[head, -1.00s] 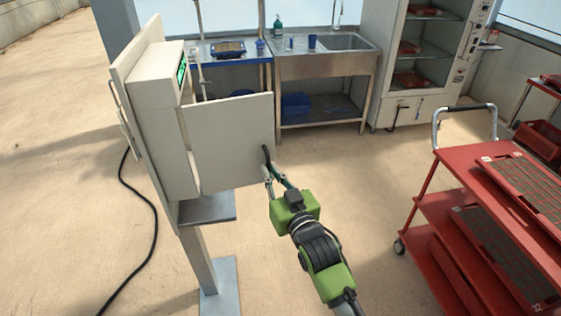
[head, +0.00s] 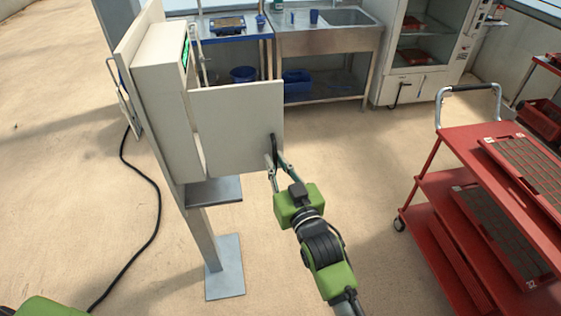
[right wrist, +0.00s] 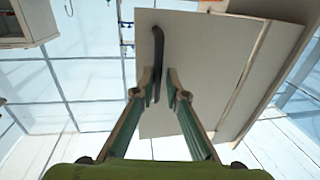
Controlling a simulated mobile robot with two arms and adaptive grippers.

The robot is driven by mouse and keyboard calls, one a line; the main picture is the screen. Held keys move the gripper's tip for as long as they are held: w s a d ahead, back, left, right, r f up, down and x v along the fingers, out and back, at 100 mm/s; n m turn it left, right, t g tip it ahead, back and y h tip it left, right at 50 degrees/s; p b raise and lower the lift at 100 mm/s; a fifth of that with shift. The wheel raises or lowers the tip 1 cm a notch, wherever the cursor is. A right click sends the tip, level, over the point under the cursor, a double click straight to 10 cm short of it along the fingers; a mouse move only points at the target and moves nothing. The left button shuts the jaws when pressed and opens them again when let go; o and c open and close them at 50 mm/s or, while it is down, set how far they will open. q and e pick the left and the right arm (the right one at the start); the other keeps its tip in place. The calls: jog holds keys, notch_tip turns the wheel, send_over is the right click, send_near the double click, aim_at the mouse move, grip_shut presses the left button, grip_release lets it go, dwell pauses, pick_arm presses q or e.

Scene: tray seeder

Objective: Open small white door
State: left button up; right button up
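The small white door (head: 235,120) is a flat panel on the white box (head: 162,95) on a post. It stands swung out from the box, with a gap between them. A dark curved handle (head: 273,146) sits near the door's free edge. My right gripper (head: 275,163) is at the handle's lower part. In the right wrist view its two fingers (right wrist: 162,88) are close together on either side of the handle (right wrist: 158,52), in front of the door (right wrist: 205,60). They appear shut on it, though slight gaps show. My left gripper is out of view.
A red cart (head: 450,150) with trays stands at the right. A steel sink table (head: 330,45) and a glass-fronted cabinet (head: 420,55) stand behind. A black cable (head: 150,200) lies on the floor at the left. The floor between door and cart is clear.

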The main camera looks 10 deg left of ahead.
jog(key=shift+o, duration=0.9)
jog(key=shift+s+a, duration=0.3)
jog(key=shift+a, duration=0.5)
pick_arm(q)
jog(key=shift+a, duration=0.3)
pick_arm(e)
jog(key=shift+d, duration=0.1)
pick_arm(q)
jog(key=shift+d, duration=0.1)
pick_arm(e)
jog(key=shift+d, duration=0.1)
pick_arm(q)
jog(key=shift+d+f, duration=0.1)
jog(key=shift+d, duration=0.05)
pick_arm(e)
jog(key=v, duration=1.2)
jog(key=shift+d, duration=0.15)
jog(key=shift+w, duration=0.2)
